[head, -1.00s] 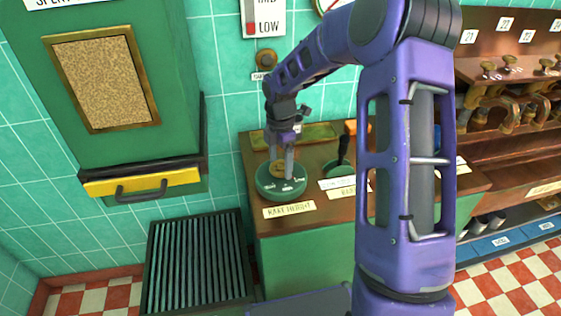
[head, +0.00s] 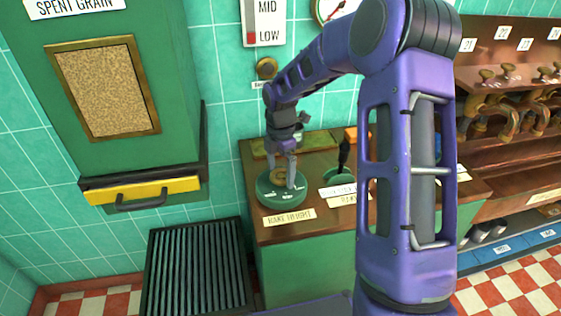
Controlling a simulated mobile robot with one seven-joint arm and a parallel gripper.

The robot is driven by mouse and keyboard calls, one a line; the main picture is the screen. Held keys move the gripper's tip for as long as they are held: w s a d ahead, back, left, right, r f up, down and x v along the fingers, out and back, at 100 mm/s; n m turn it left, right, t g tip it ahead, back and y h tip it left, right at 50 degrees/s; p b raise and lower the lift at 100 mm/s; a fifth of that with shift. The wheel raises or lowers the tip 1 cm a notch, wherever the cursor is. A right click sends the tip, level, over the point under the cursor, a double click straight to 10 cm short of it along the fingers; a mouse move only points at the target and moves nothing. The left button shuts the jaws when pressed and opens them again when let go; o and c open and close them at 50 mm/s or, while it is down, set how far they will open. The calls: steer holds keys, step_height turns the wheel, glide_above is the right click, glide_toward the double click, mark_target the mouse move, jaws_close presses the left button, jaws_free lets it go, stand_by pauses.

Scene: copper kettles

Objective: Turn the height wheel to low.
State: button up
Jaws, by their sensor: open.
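The height wheel is a round green dial (head: 281,196) with a brass hub, lying on the wooden counter top behind the label "RAKE HEIGHT" (head: 289,217). Small white marks on its face are too small to read. My gripper (head: 282,183) points down over the dial, its two fingers apart around the brass hub. Whether the fingers touch the hub, I cannot tell. The height gauge (head: 264,22) on the wall shows "MID" and "LOW", with a red bar at the level of "LOW"; its top is cut off.
A green panel labelled "SPENT GRAIN" (head: 75,8) with a yellow drawer front (head: 142,190) stands left. A dark floor grate (head: 195,268) lies below it. A second green dial with a black lever (head: 343,165) is right of my gripper. Shelves with brass taps (head: 510,115) stand far right.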

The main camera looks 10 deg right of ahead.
mark_target(280, 174)
step_height(280, 174, up, 17)
steer(key=shift+r, duration=0.2)
stand_by(0.4)
